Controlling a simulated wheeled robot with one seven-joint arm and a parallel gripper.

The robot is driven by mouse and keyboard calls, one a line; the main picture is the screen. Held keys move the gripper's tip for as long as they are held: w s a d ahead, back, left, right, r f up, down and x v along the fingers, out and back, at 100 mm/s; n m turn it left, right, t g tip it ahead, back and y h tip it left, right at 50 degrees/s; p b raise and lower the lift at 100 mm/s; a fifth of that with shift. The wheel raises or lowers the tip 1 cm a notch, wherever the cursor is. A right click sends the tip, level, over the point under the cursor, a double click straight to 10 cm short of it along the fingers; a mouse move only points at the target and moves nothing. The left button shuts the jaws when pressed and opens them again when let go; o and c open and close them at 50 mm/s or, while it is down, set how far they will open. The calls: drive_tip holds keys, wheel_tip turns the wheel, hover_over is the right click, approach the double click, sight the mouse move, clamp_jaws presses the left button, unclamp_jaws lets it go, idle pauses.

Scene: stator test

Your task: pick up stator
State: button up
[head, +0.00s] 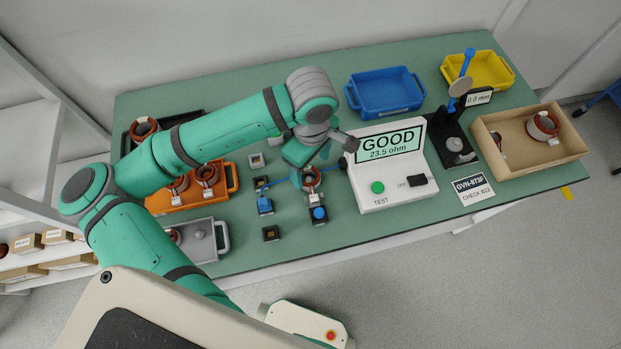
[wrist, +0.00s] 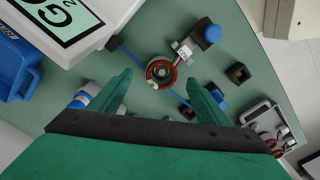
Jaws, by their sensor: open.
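The stator (head: 311,180) is a copper-wound ring with a white tag, in the small test fixture on the green table, left of the tester. In the wrist view the stator (wrist: 161,71) lies just beyond the fingertips, centred between them. Blue parts of the fixture reach towards it from both sides. My gripper (head: 303,160) is over the stator, pointing down. In the wrist view my gripper (wrist: 162,88) has its green fingers wide apart with nothing between them. The gripper partly hides the stator in the head view.
The tester (head: 390,165) reads GOOD, 23.5 ohm. Other stators lie in the orange tray (head: 237,178), grey tray (head: 215,240) and wooden box (head: 540,172). An empty blue tray (head: 385,92) and yellow tray (head: 495,72) stand behind. Small black blocks (head: 271,233) surround the fixture.

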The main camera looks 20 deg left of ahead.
sight(309, 179)
drive_tip(key=shift+s+a+f, duration=0.1)
drive_tip(key=shift+f, duration=1.3)
drive_tip(key=shift+a+f, duration=0.1)
drive_tip(key=shift+f, duration=1.25)
drive_tip(key=c, duration=1.4)
